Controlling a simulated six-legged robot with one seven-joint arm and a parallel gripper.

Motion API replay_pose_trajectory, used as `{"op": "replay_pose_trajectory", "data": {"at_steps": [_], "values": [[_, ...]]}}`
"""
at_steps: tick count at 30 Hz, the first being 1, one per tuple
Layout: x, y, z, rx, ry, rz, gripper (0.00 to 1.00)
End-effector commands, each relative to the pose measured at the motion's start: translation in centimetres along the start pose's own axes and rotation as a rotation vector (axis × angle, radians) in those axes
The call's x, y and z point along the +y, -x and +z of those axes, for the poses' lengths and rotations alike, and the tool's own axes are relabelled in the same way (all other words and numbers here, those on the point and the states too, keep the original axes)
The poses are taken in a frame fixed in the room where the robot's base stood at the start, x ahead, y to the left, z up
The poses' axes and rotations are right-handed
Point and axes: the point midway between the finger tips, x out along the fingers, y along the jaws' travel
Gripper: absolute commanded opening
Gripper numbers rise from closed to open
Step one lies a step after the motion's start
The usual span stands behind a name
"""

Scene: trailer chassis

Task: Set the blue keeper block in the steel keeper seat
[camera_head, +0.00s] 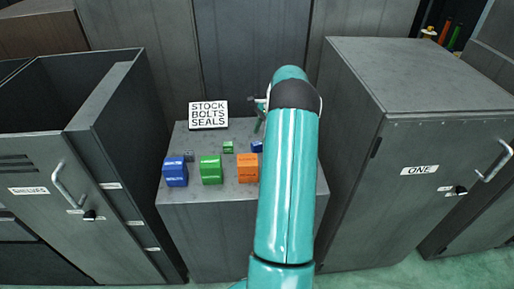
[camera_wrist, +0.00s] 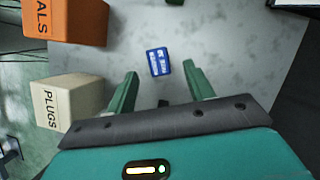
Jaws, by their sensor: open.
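A small blue block (camera_wrist: 158,61) with white lettering lies on the grey stand top, slightly tilted in the wrist view. In the head view the small blue block (camera_head: 256,146) is partly hidden by my arm. My gripper (camera_wrist: 161,78) is open and empty, its two green fingers on either side of the line to the block. The block shows beyond the fingertips, and I see no contact. In the head view my gripper (camera_head: 260,116) is mostly hidden behind the arm. I cannot make out the steel keeper seat in either view.
Larger blue (camera_head: 175,171), green (camera_head: 210,169) and orange (camera_head: 247,168) boxes line the stand's front. A cream PLUGS box (camera_wrist: 66,104) is left of my fingers. A stock sign (camera_head: 208,114) stands behind. Cabinets (camera_head: 420,130) flank the stand.

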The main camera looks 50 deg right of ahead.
Motion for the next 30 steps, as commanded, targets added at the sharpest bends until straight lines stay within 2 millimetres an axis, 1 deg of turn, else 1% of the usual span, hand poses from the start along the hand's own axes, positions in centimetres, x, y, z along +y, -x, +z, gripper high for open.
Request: {"op": "replay_pose_trajectory", "data": {"at_steps": [1,6,9,15,17,21,23,24,30], "values": [[0.2,-1.0,0.0,-0.003,-0.001,0.003,0.53],[0.3,-3.4,-0.1,-0.003,-0.002,0.001,0.53],[0.3,-4.0,-0.1,-0.002,-0.002,0.001,0.53],[0.3,-4.0,-0.1,-0.001,-0.002,0.000,0.53],[0.3,-4.0,-0.1,-0.001,-0.002,0.000,0.43],[0.3,-4.0,-0.1,-0.001,-0.002,0.000,0.15],[0.3,-4.0,-0.1,-0.001,-0.002,0.000,0.04],[0.3,-4.0,-0.1,-0.001,-0.002,-0.001,0.00],[0.3,-4.0,-0.1,-0.001,-0.002,-0.001,0.00]]}}
